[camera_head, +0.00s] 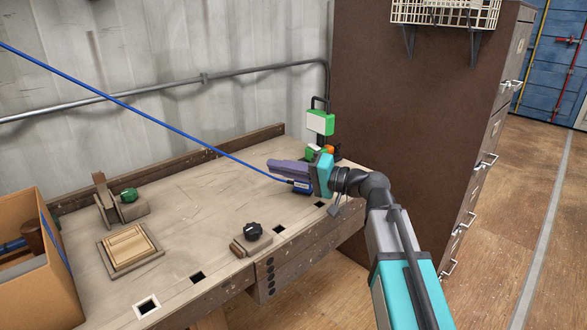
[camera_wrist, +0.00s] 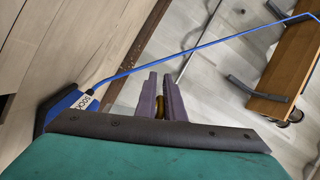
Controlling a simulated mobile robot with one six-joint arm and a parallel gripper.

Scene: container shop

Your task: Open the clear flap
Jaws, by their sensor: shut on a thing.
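My gripper (camera_head: 287,170) is over the far right end of the workbench, its purple fingers pointing left. In the wrist view the fingers (camera_wrist: 162,98) are close together, with a small brass-coloured piece (camera_wrist: 161,107) between them. I cannot tell what this piece belongs to. A clear flap cannot be made out in either view. A green and pale box (camera_head: 320,123) with a black handle stands upright behind my gripper. Its lower part, with green and orange bits, is partly hidden by my gripper.
A blue labelled block (camera_head: 302,187) on a long blue line (camera_head: 170,128) is beside my gripper; the block also shows in the wrist view (camera_wrist: 62,103). A black knob block (camera_head: 252,233), a wooden panel (camera_head: 130,248), a green-knobbed block (camera_head: 126,203) and a cardboard box (camera_head: 40,292) sit left. A brown cabinet (camera_head: 420,110) stands right.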

